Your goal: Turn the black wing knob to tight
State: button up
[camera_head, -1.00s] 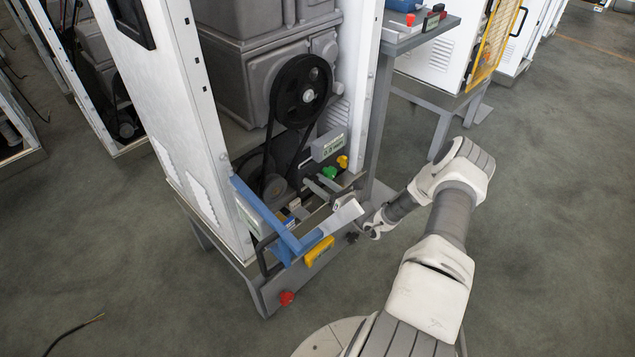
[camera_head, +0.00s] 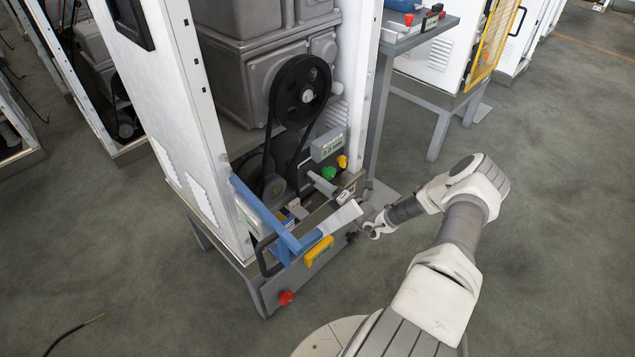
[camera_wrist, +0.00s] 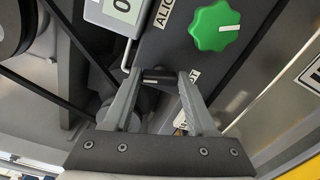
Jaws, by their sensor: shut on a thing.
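The black wing knob (camera_wrist: 159,76) shows in the wrist view as a short dark bar between my fingertips. My gripper (camera_wrist: 163,79) is shut on it, with one finger at each end of the bar. The knob's base and any scale marks around it are hidden, so I cannot tell its setting. In the head view my gripper (camera_head: 312,176) reaches over the front rail to the dark panel, and the knob itself is too small or hidden to make out.
A green knob (camera_wrist: 215,27) sits close to the right of my fingers on the same panel. A yellow knob (camera_head: 342,161) is beyond it. A grey display box (camera_head: 327,144), a belt pulley (camera_head: 300,91) and a blue bar (camera_head: 265,214) are nearby.

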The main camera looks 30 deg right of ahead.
jog(key=shift+f+m, duration=0.1)
jog(key=shift+m, duration=1.5)
jog(key=o, duration=1.4)
jog(key=shift+c, duration=0.2)
jog(key=p+v, duration=0.3)
jog(key=v, duration=1.4)
jog(key=shift+s, duration=0.2)
